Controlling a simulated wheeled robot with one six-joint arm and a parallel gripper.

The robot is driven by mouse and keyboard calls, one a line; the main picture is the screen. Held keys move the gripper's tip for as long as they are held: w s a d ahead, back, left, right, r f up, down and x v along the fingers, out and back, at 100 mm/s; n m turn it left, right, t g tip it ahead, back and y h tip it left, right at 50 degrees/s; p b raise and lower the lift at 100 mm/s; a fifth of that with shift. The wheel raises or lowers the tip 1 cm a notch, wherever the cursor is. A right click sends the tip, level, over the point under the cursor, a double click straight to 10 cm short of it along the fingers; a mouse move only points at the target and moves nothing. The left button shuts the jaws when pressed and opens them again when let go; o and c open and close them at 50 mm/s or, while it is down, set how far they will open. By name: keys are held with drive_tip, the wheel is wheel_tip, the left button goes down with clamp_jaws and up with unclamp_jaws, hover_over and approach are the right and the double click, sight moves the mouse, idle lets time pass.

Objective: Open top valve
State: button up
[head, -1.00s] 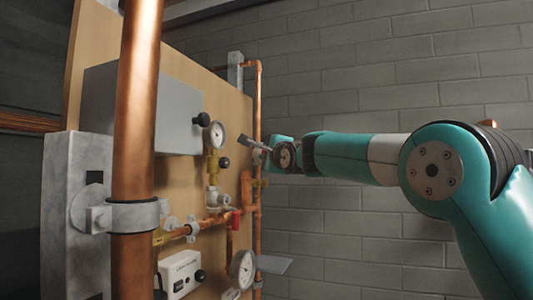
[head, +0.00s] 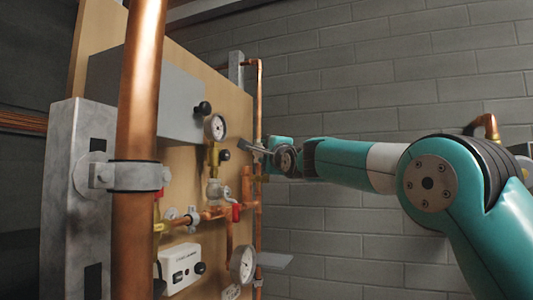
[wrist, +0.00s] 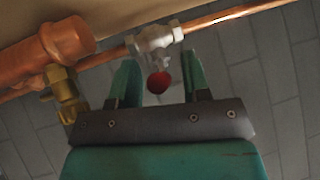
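In the wrist view a silver valve body (wrist: 156,40) sits on a thin copper pipe, with a red-tipped handle (wrist: 158,82) pointing towards me. My gripper (wrist: 160,72) is open, one finger on each side of the red tip, with gaps visible on both sides. In the head view my gripper (head: 258,148) is beside the vertical copper pipe (head: 258,100) at the board's right edge. The valve at the gripper cannot be made out there. Another red handle (head: 236,213) shows lower on the board.
The wooden board (head: 236,100) carries a grey box (head: 165,90), an upper gauge (head: 215,127), a lower gauge (head: 243,264) and a white control box (head: 180,268). A thick copper pipe (head: 140,90) stands in front on the left. A wide copper pipe (wrist: 55,50) and brass fitting (wrist: 65,90) lie left of the gripper.

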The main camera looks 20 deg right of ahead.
drive_tip(key=b+v, duration=0.9)
drive_tip(key=v, duration=0.8)
drive_tip(key=shift+s+b, duration=0.25)
drive_tip(key=shift+b, duration=0.15)
drive_tip(key=shift+f, duration=0.1)
